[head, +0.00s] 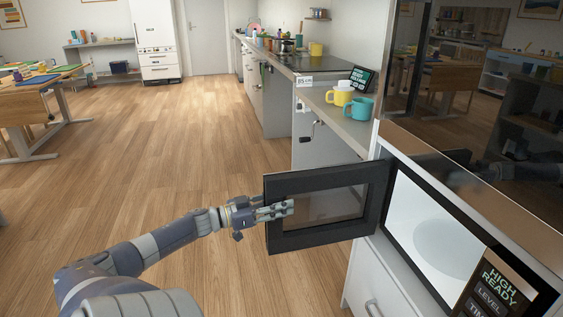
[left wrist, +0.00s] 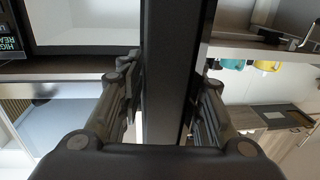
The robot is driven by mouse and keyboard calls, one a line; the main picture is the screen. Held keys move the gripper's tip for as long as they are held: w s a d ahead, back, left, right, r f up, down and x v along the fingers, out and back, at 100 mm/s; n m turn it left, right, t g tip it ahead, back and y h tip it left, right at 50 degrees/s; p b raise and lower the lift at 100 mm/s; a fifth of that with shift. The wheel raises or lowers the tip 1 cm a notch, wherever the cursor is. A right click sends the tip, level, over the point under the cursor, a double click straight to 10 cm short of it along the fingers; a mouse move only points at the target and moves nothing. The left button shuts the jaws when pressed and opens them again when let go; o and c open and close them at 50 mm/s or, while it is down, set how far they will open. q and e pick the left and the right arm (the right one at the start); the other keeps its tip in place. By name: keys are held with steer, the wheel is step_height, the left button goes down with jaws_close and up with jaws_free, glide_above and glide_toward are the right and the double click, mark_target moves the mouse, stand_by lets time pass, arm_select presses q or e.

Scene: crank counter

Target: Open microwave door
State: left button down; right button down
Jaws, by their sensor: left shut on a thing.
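The microwave (head: 437,232) stands at the right in the head view, with its pale inside showing. Its dark-framed door (head: 325,240) stands wide open, swung out to the left over the floor. My left gripper (head: 286,208) is at the door's free edge. In the left wrist view, the door edge (left wrist: 165,95) runs between the two fingers of the left gripper (left wrist: 168,110), which are shut on it. A control panel (head: 492,295) reading "HIGH READY" is at the microwave's lower right. My right gripper does not show.
A yellow mug (head: 340,97) and a teal mug (head: 361,109) stand on the counter behind the door, near a small display (head: 361,78). A white drawer front (head: 375,285) is below the microwave. The wooden floor (head: 180,140) to the left is clear.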

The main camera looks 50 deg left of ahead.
arm_select(q)
steer(key=shift+a, duration=0.25)
steer(key=c, duration=1.3)
jaws_free()
steer(key=shift+o, duration=0.3)
steer(key=shift+f, duration=0.1)
steer(key=shift+s, duration=0.15)
steer(key=v, duration=1.1)
steer(key=shift+s, duration=0.4)
